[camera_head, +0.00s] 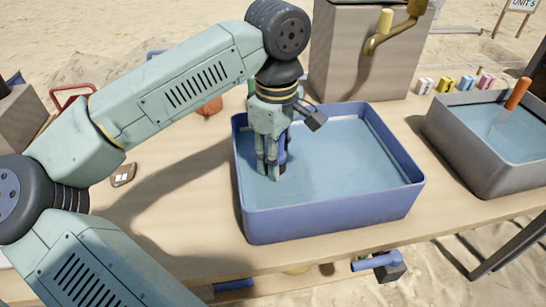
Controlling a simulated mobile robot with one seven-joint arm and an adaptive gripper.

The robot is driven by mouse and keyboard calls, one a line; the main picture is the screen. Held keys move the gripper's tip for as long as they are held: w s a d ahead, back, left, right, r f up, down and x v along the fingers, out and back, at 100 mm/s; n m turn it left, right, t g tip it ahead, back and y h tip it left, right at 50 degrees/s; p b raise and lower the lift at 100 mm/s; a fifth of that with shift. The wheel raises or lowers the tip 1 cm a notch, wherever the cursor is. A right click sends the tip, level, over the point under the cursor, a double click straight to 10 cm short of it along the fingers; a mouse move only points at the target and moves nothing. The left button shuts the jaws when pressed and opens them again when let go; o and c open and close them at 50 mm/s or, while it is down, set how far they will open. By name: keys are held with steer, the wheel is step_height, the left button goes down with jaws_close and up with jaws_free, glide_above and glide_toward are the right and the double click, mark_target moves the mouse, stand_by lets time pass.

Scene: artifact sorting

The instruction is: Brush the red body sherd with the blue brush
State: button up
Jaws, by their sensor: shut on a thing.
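My gripper (269,171) points down inside the left part of the blue basin (330,222), its fingertips at or in the water. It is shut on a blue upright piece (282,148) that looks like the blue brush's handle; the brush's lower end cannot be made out. A small dark reddish-brown piece with a white label (122,175) lies flat on the table, left of the basin. I cannot tell for sure whether it is the red body sherd. Anything directly under my gripper is hidden.
A grey basin (470,165) of water with an orange-handled thing (517,94) stands at right. Small coloured blocks (455,84) line up behind it. A stone-coloured block with a brass tap (372,45) stands behind the blue basin. The table left of the basin is mostly clear.

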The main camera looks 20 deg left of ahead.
mark_target(289, 166)
steer(key=shift+w+d+f, duration=0.1)
steer(key=shift+w+d, duration=0.35)
steer(key=shift+w, duration=0.2)
steer(key=shift+w+d+f, duration=0.1)
steer(key=shift+w+d, duration=0.35)
steer(key=shift+w, duration=0.2)
steer(key=shift+s+a+r+b, duration=0.15)
steer(key=shift+s+a, duration=0.25)
steer(key=shift+s, duration=0.2)
steer(key=shift+s+a+f+b, duration=0.1)
steer(key=shift+s+a, duration=0.25)
steer(key=shift+s, duration=0.25)
steer(key=shift+s+a+r+b, duration=0.15)
steer(key=shift+s+a, duration=0.25)
steer(key=shift+s, duration=0.2)
steer(key=shift+r, duration=0.1)
steer(key=shift+r+p, duration=3.1)
steer(key=shift+r, duration=1.35)
